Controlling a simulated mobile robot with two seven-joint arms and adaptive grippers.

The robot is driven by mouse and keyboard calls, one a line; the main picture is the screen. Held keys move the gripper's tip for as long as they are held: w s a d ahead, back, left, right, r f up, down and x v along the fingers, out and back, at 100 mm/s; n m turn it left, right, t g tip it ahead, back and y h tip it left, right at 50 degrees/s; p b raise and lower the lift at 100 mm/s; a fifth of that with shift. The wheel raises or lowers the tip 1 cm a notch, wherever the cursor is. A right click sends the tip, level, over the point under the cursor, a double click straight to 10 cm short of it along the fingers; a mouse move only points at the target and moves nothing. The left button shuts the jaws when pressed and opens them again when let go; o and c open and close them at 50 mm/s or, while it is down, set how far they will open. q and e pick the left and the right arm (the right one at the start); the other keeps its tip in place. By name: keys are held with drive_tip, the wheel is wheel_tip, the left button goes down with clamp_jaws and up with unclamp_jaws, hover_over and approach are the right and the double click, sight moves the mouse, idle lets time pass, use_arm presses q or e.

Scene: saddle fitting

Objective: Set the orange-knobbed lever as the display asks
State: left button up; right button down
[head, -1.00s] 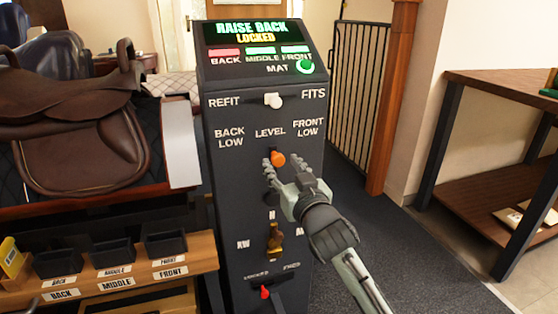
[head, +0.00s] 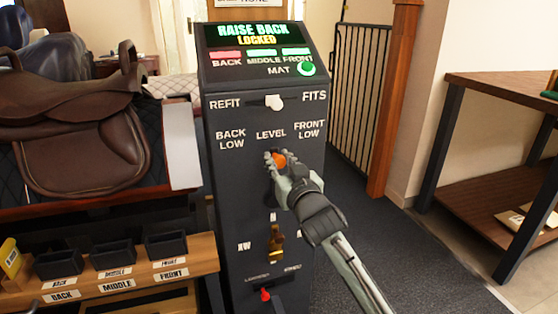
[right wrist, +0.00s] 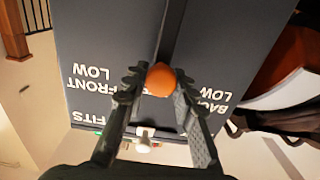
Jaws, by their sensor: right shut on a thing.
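The lever's orange knob (head: 279,160) is on the dark panel (head: 235,190), just below LEVEL, between BACK LOW and FRONT LOW. My right gripper (head: 277,162) is shut on it; in the right wrist view the orange knob (right wrist: 161,77) sits between the two fingers (right wrist: 158,92). The fingers hide part of the lever and slot. The display (head: 253,34) reads RAISE BACK in green and LOCKED in yellow. Below it the BACK light is red, and MIDDLE and FRONT are green. My left gripper is not in view.
A white knob (head: 274,102) sits between REFIT and FITS. Lower are a brass-coloured knob (head: 275,240) and a red-tipped lever (head: 265,294). A brown saddle (head: 80,130) and labelled black bins (head: 112,254) stand left. Open floor lies right, before a wooden table (head: 500,80).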

drive_tip(key=shift+d, duration=0.2)
drive_tip(key=d+m+p, duration=0.1)
drive_tip(key=w+d+m+p, duration=0.1)
drive_tip(key=d+m+p, duration=0.1)
drive_tip(key=w+d+f+m+p, duration=0.1)
drive_tip(key=d+m, duration=0.1)
drive_tip(key=shift+d+f, duration=0.1)
drive_tip(key=shift+d, duration=0.1)
drive_tip(key=shift+d+f, duration=0.15)
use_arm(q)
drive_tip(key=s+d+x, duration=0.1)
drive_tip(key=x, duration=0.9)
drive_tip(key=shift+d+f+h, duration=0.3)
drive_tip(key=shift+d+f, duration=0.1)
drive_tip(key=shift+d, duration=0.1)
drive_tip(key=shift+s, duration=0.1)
use_arm(e)
drive_tip(key=c, duration=1.3)
unclamp_jaws()
drive_tip(key=shift+s, duration=0.1)
